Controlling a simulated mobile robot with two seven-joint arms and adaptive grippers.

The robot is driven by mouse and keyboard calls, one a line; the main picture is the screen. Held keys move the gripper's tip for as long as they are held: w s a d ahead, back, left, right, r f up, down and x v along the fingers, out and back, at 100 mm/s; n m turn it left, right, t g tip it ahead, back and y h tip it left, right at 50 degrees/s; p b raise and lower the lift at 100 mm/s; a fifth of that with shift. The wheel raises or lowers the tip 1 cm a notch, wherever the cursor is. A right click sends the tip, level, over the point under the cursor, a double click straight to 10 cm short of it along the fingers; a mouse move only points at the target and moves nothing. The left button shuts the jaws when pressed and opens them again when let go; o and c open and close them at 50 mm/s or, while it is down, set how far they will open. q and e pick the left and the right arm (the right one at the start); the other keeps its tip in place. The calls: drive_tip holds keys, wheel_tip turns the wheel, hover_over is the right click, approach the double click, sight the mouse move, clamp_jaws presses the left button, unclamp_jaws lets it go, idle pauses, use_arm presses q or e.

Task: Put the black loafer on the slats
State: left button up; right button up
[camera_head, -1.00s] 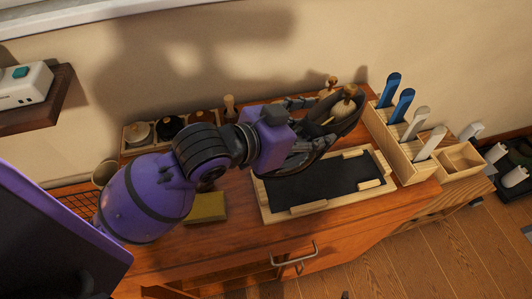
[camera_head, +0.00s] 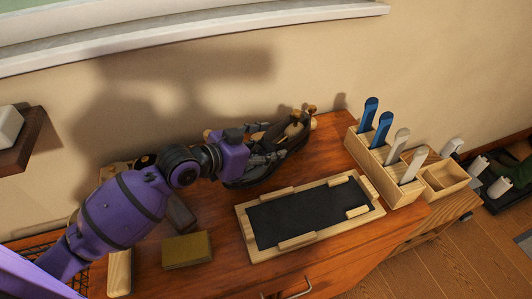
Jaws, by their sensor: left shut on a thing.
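The black loafer (camera_head: 298,141) is above the back of the wooden dresser top, near the wall, with pale wooden pieces showing in its opening. My left gripper (camera_head: 268,150) reaches in from the left and is shut on the loafer. Its fingers are dark against the dark shoe, so the exact contact is hard to see. Whether the loafer touches the dresser top is not clear. No slats can be clearly made out. My right gripper is not in view.
A wooden tray (camera_head: 247,237) with a black mat and raised wooden blocks lies in front of the loafer. A wooden holder (camera_head: 368,167) with blue and white handles stands to its right. A yellow-brown block (camera_head: 187,250) lies left of the tray.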

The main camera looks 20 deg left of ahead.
use_arm(q)
drive_tip(key=f, duration=0.3)
drive_tip(key=shift+w+a, duration=0.2)
drive_tip(key=shift+w, duration=0.1)
drive_tip(key=shift+f, duration=0.2)
drive_tip(key=shift+f, duration=0.15)
drive_tip(key=o, duration=1.6)
drive_tip(key=shift+s+f, duration=0.1)
drive_tip(key=shift+f, duration=0.05)
drive_tip(key=shift+o, duration=0.2)
